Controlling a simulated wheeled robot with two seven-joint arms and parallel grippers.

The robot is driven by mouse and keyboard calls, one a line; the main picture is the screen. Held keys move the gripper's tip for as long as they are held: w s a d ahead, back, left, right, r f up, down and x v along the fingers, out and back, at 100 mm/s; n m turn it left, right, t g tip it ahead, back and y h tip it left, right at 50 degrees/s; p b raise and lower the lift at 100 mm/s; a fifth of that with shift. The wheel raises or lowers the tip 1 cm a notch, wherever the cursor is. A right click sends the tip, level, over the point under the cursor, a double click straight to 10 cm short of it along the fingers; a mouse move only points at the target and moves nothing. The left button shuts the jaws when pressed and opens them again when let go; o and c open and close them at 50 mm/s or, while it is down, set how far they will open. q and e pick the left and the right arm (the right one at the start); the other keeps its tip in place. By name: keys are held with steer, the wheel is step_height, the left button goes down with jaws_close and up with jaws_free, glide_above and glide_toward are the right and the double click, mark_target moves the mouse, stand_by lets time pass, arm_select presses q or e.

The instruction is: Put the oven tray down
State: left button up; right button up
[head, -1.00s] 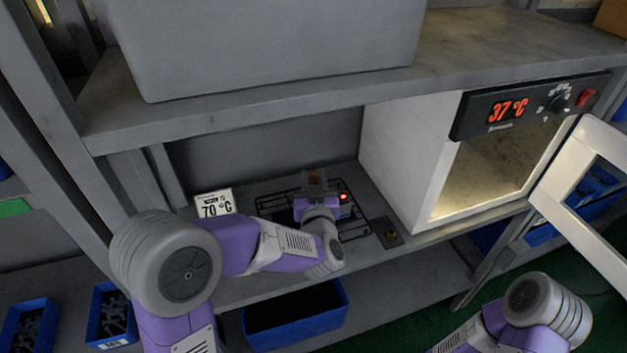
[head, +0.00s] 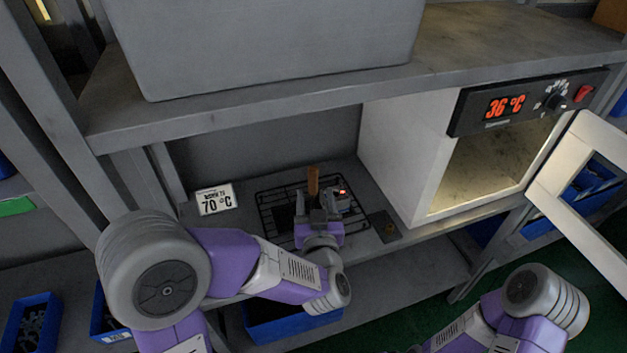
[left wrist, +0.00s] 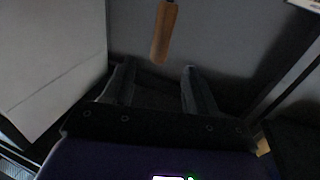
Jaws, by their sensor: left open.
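The oven tray (head: 266,207), a black wire rack, lies on the grey shelf left of the oven. A brown wooden handle (head: 313,180) stands up at the tray; its lower end is hidden by my gripper. My left gripper (head: 318,198) is open just in front of the handle. In the left wrist view the handle (left wrist: 163,35) is beyond the two spread fingers (left wrist: 160,80), with nothing between them. A small grey block with a red light (head: 342,198) sits at the tray's right side. My right arm shows at lower right, its gripper out of frame.
The white oven (head: 405,150) stands right of the tray, its door (head: 585,185) open, its display reading 36 °C. A 70 °C sign (head: 215,199) stands at left. An upper shelf (head: 250,115) hangs above.

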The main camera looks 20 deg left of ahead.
arm_select(q)
steer(key=v, duration=0.4)
arm_select(e)
steer(key=shift+r, duration=0.2)
stand_by(0.3)
